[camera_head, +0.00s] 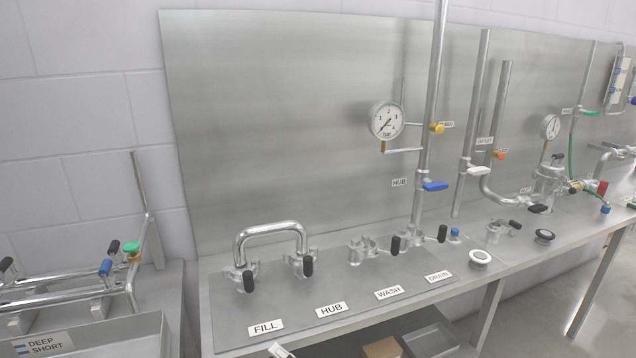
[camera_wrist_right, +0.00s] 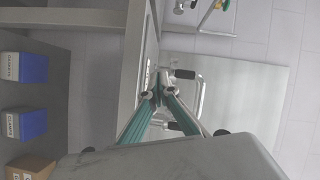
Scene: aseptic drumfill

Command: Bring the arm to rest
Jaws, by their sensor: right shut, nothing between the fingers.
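My right gripper (camera_wrist_right: 157,92) shows in the right wrist view, its two teal-and-silver fingers running together at the tips with nothing between them. Its tips appear in front of the bench edge and the piping beyond it. In the head view only a small pale piece at the bottom edge, below the FILL label, may belong to it. My left gripper is in neither view.
The steel bench (camera_head: 330,285) carries a U-shaped pipe (camera_head: 270,228) above the FILL and HUB labels, clamps with black handles, and upright pipes. A gauge (camera_head: 386,120) stands before the back panel. A side table (camera_head: 155,290) is left. Blue bins (camera_wrist_right: 33,125) show in the wrist view.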

